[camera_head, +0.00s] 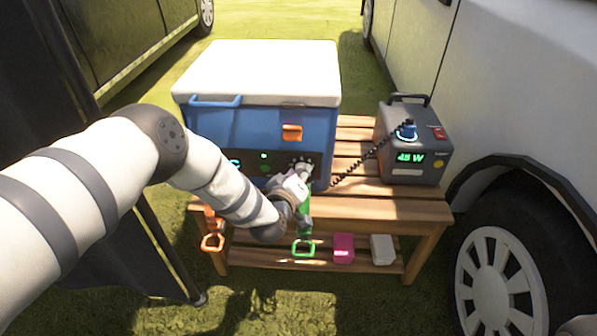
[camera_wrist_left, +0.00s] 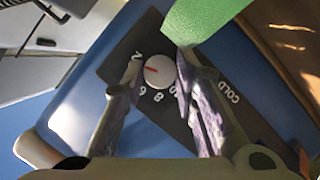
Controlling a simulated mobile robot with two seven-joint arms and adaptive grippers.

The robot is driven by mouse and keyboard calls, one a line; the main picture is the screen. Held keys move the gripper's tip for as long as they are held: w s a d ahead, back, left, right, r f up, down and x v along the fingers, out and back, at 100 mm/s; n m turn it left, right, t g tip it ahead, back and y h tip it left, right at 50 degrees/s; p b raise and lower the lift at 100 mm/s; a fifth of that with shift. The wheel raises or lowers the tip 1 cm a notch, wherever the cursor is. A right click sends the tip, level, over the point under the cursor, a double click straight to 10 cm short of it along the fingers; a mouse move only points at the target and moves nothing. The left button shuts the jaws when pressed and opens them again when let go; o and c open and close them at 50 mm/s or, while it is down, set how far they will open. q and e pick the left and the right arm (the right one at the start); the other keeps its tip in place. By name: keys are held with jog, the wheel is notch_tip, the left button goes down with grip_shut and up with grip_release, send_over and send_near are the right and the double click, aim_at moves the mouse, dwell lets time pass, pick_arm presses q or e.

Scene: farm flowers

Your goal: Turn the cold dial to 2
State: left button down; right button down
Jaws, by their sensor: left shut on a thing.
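The cold dial (camera_wrist_left: 160,72) is a round pale knob with a red pointer mark, on the dark front panel (camera_wrist_left: 130,50) of the blue cooler (camera_head: 222,127). White digits ring the dial and the word COLD is printed beside it. The red mark points left in the left wrist view, near the 2 and the digit below it; the exact setting is hard to tell. My left gripper (camera_head: 303,168) is at the right part of the panel. In the left wrist view its fingers (camera_wrist_left: 161,76) are on both sides of the dial, shut on it. My right gripper is not in view.
The cooler stands on a slatted wooden table (camera_head: 375,208). A grey power box (camera_head: 417,147) reading about 45 W stands to the right, with a coiled black cable (camera_head: 362,166) leading left. Green (camera_head: 303,248) and orange (camera_head: 212,241) straps hang in front. Vehicles flank the table.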

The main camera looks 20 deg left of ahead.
pick_arm(q)
jog(key=shift+r+m+g+y+p, duration=0.1)
jog(key=shift+m+g+y+p, duration=0.2)
jog(key=shift+m+y, duration=0.3)
dwell(0.3)
jog(key=c, duration=1.3)
grip_release()
jog(key=v, duration=1.2)
